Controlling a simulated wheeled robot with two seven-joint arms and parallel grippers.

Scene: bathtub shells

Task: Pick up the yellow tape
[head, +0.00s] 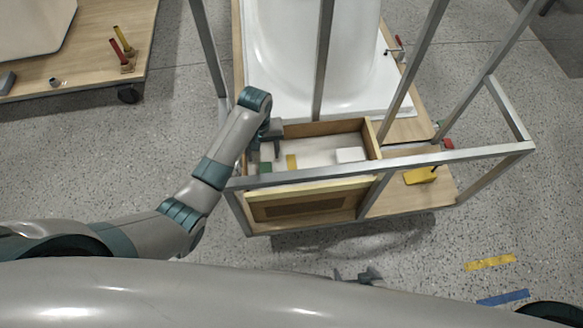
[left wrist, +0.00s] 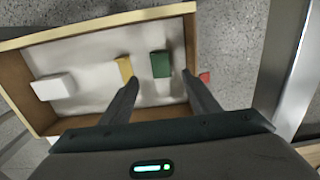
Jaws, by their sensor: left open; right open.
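A small yellow piece (head: 291,162), which looks like the yellow tape, lies in an open wooden drawer (head: 375,140) with a pale bottom. It also shows in the left wrist view (left wrist: 124,69), just beyond my left fingertip on the picture's left. A green block (head: 265,168) lies beside it, also in the left wrist view (left wrist: 160,64), ahead of the gap between my fingers. My left gripper (head: 268,150) is open and empty, pointing down over the drawer's left part. My right gripper (head: 358,274) is low in the head view, partly hidden by my body, open.
A white block (head: 350,155) lies in the drawer's right part. Metal frame bars (head: 400,163) cross around the drawer and a white tub shell (head: 310,60) stands behind. A yellow object (head: 420,175) sits on the wooden board at right. Yellow (head: 490,262) and blue (head: 503,297) strips mark the floor.

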